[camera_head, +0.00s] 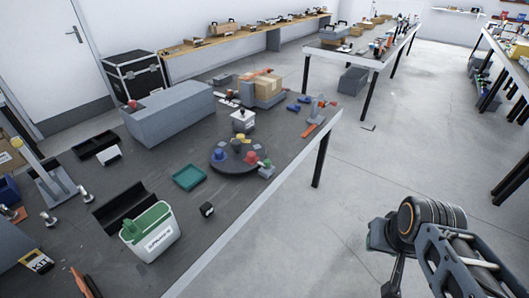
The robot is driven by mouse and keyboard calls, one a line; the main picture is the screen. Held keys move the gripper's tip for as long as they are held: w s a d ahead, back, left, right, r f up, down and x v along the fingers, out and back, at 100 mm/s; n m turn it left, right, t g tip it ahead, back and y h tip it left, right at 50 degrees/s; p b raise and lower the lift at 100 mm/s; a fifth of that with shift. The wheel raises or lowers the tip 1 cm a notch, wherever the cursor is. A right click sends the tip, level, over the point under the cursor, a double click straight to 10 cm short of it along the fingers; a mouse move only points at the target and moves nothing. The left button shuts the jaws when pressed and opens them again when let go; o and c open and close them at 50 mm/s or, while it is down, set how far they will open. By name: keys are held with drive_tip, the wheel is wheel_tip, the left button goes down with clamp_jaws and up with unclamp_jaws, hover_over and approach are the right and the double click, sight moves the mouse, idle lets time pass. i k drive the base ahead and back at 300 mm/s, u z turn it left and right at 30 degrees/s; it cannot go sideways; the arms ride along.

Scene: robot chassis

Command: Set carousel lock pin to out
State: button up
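The carousel is a dark round plate (228,165) lying on the grey-black workbench near its right edge. It bears several coloured pieces, among them a blue one (218,155), a yellow one (238,145) and a red one (251,157). A small grey block with a green top (266,169) stands at its right rim. It may hold the lock pin, but the pin and its position are too small to tell. My arm shows at the lower right, off the bench and well apart from the carousel. Its end is partly hidden, and the finger opening cannot be made out.
On the bench (300,150), a teal tray (188,177) and a small black block (206,209) lie near the carousel. A white bin with green contents (152,238) stands at the front. A grey box (168,116) and a white canister (243,121) stand behind. Open floor lies right.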

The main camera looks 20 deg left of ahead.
sight(267, 162)
drive_tip(key=u, duration=0.7)
drive_tip(key=i, duration=1)
drive_tip(key=u, duration=0.8)
